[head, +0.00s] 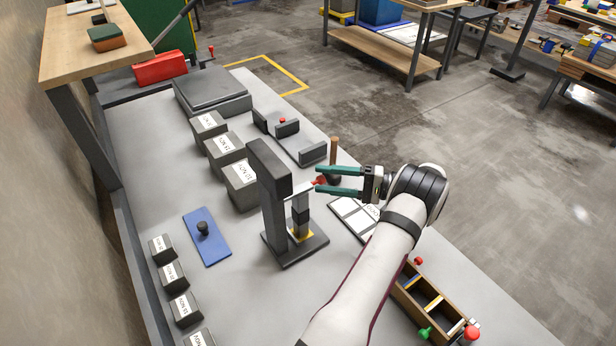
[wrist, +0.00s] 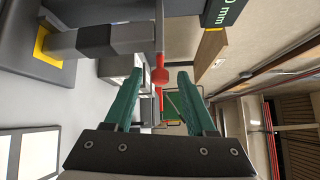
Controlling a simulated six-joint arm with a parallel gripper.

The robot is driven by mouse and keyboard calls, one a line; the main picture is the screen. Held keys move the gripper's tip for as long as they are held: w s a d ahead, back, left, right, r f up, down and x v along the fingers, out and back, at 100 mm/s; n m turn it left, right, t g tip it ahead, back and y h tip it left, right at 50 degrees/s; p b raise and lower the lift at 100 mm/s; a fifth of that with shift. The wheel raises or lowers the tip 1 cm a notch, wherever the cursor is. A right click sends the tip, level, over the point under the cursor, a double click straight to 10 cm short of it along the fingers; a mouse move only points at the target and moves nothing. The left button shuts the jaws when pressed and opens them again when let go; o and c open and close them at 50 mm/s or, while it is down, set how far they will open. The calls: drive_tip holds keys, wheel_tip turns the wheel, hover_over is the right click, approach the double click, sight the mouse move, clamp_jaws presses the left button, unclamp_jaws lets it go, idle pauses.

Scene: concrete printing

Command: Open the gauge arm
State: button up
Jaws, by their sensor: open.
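The dark gauge stand (head: 270,190) is upright on a flat base near the middle of the bench. Its pale thin gauge arm (head: 302,187) reaches out to the right over a grey cylinder (head: 301,215) and ends in a red knob (head: 319,181). My gripper (head: 321,179) is open, with teal fingers pointing left at the knob. In the wrist view the red knob (wrist: 160,76) lies between the two fingertips (wrist: 158,84), with gaps on both sides. Whether either finger touches it I cannot tell.
Labelled grey blocks (head: 224,147) and a blue plate (head: 206,238) with a black knob lie left of the stand. A white card (head: 352,218) and a wooden tray (head: 404,294) lie to the right. A digital display (wrist: 222,14) is close above the gripper in the wrist view.

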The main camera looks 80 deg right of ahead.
sight(303, 189)
drive_tip(key=shift+w+f, duration=0.1)
drive_tip(key=shift+w, duration=2.25)
clamp_jaws()
